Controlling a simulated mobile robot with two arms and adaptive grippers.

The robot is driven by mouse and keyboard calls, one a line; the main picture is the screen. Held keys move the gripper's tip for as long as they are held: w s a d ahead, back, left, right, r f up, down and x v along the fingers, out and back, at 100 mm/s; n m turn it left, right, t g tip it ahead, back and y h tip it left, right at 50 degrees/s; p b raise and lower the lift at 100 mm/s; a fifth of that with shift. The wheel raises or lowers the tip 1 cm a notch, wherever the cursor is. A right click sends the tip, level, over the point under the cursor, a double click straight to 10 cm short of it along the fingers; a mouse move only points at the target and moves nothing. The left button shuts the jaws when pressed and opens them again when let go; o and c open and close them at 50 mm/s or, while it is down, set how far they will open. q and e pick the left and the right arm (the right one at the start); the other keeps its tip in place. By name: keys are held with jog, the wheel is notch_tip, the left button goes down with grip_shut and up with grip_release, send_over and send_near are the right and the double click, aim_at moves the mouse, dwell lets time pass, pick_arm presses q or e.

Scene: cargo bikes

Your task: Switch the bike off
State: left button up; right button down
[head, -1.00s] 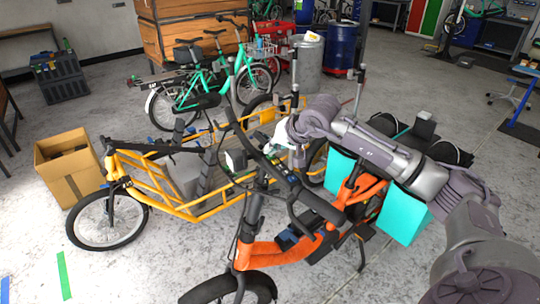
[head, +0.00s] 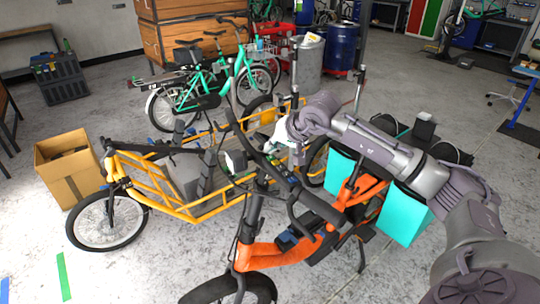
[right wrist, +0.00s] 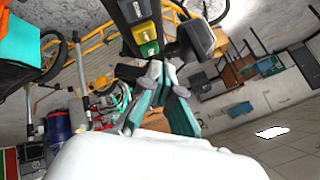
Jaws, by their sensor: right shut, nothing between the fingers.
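The orange cargo bike (head: 275,252) stands in the foreground of the head view, its handlebar (head: 318,207) across the middle. A small dark control unit (head: 287,177) sits on the handlebar. In the right wrist view a dark unit with a yellow button (right wrist: 143,33) and a green button (right wrist: 149,49) is just beyond my fingers. My right gripper (head: 272,150) is above the handlebar; its teal-padded fingers (right wrist: 157,76) are shut and empty, with tips close to the unit's lower end. I cannot tell whether they touch it. My left gripper is not in view.
A yellow cargo bike (head: 188,212) stands close behind the orange one. Teal bags (head: 402,214) hang at the orange bike's rear. A cardboard box (head: 68,170) is at the left, a green bike (head: 215,82) behind. Open floor lies at front left.

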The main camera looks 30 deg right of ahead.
aim_at(271, 156)
jog(key=shift+w+r+p, duration=0.15)
jog(key=shift+r+p, duration=1.8)
jog(key=shift+r, duration=1.05)
